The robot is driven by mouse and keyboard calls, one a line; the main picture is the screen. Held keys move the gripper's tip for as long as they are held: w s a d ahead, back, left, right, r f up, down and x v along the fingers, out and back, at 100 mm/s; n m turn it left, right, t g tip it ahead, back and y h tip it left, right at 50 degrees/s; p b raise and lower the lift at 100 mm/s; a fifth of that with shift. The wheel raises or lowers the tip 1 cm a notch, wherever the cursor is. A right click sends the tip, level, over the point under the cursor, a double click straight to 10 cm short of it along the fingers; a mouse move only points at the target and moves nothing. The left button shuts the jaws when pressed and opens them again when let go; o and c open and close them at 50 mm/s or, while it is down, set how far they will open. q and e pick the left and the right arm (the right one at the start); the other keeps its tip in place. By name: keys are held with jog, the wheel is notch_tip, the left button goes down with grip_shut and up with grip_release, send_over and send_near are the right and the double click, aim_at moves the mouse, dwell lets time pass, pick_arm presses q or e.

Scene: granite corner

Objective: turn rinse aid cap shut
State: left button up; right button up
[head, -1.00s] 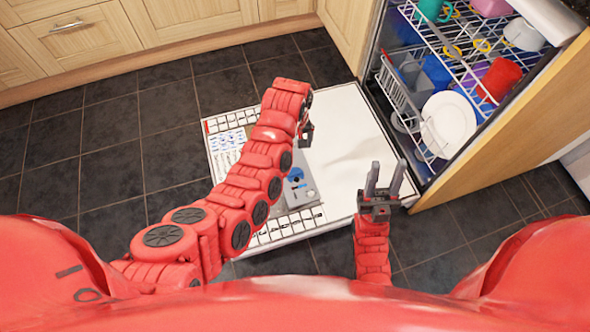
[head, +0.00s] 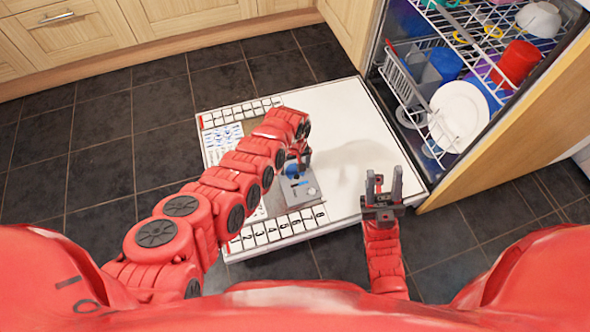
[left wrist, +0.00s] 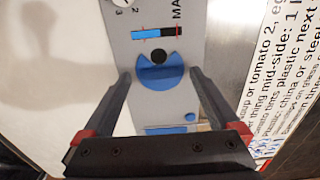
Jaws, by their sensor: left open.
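The rinse aid cap is a round blue disc with a dark notch (left wrist: 160,73) on a grey dispenser panel (left wrist: 190,60) in the left wrist view. In the head view the cap (head: 291,170) shows just below my left gripper (head: 299,153), on the dispenser in the open dishwasher door. My left gripper is open, and in the left wrist view its fingers (left wrist: 160,80) stand either side of the cap. I cannot tell whether they touch it. My right gripper (head: 383,187) is open and empty, over the right front part of the door.
The dishwasher door (head: 355,105) lies open and flat, with printed labels along its left side. The rack (head: 430,100) holds a white plate (head: 459,116), a red cup (head: 516,63) and other dishes. Dark tiled floor (head: 100,120) is clear to the left.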

pick_arm(q)
jog(key=shift+f, duration=0.15)
jog(key=shift+c, duration=0.2)
jog(key=c, duration=1.3)
jog(key=shift+c, duration=0.2)
jog(key=shift+m, duration=0.4)
jog(key=m, duration=0.2)
jog(key=shift+s+m, duration=0.1)
jog(key=shift+m, duration=0.3)
jog(key=m, duration=0.4)
jog(key=shift+m, duration=0.3)
jog(key=m, duration=0.5)
jog(key=shift+b, duration=0.3)
jog(key=m, duration=0.4)
jog(key=shift+b, duration=0.35)
jog(key=shift+m, duration=0.5)
